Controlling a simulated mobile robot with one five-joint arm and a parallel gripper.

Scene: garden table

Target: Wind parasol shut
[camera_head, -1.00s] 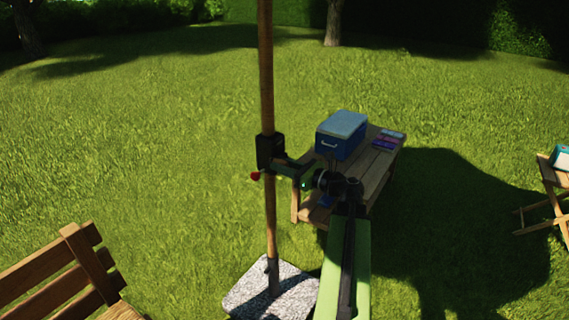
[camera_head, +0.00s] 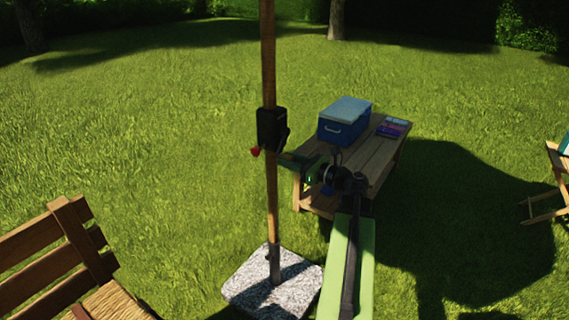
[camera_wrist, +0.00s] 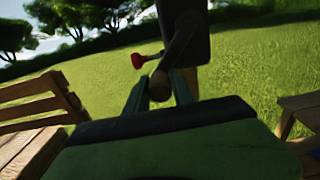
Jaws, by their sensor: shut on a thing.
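The parasol's wooden pole (camera_head: 268,60) stands upright, with a black crank housing (camera_head: 271,128) on it. A red knob (camera_head: 255,151) sticks out at the housing's lower left; it also shows in the wrist view (camera_wrist: 139,60). My gripper (camera_head: 287,159) is just below and right of the housing. In the wrist view its two fingers are closed around the rounded end of a dark crank handle (camera_wrist: 160,84), whose arm (camera_wrist: 183,38) runs up to the housing. The canopy is out of view.
A speckled stone base (camera_head: 255,292) holds the pole. A wooden table (camera_head: 372,165) with a blue cooler (camera_head: 343,125) stands behind my arm at right. A wooden slatted chair (camera_head: 75,240) is at lower left, a folding chair (camera_head: 545,203) at far right. Open grass lies behind.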

